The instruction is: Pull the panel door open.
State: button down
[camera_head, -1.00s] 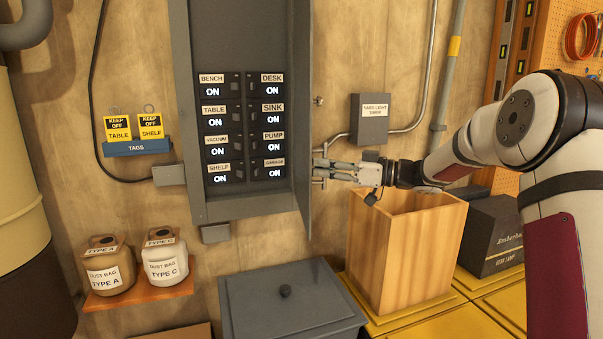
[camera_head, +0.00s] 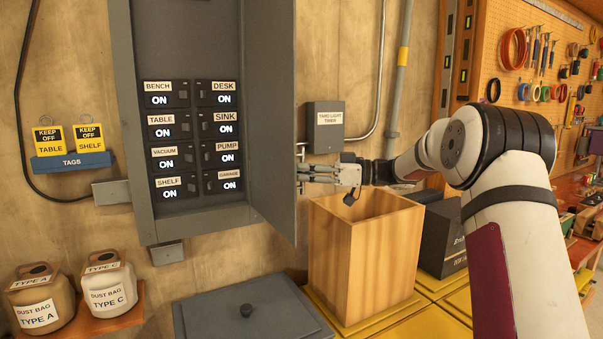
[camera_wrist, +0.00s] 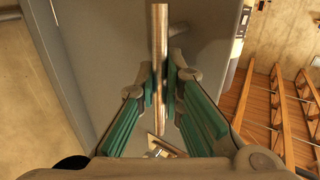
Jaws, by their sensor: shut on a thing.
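The panel door (camera_head: 273,110) is a plain grey sheet on the right side of the grey electrical panel (camera_head: 185,45). It stands swung out toward me, and the panel inside is exposed. Rows of labelled breaker switches reading ON show there. My gripper (camera_head: 304,174) is at the right, outer side of the door, low down. It is shut on the door's handle, a metal bar (camera_wrist: 160,35) that runs between the green-padded fingers in the wrist view. The grey door face (camera_wrist: 105,55) lies behind the bar. In the head view the door edge partly hides the handle.
A tall open wooden bin (camera_head: 350,265) stands below my gripper. A grey lidded box (camera_head: 247,312) sits below the panel. Dust bag jars (camera_head: 108,290) stand on a shelf at lower left.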

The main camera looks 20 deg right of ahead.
jog(key=c, duration=1.7)
grip_release()
jog(key=v, duration=1.2)
jog(key=shift+r, duration=0.15)
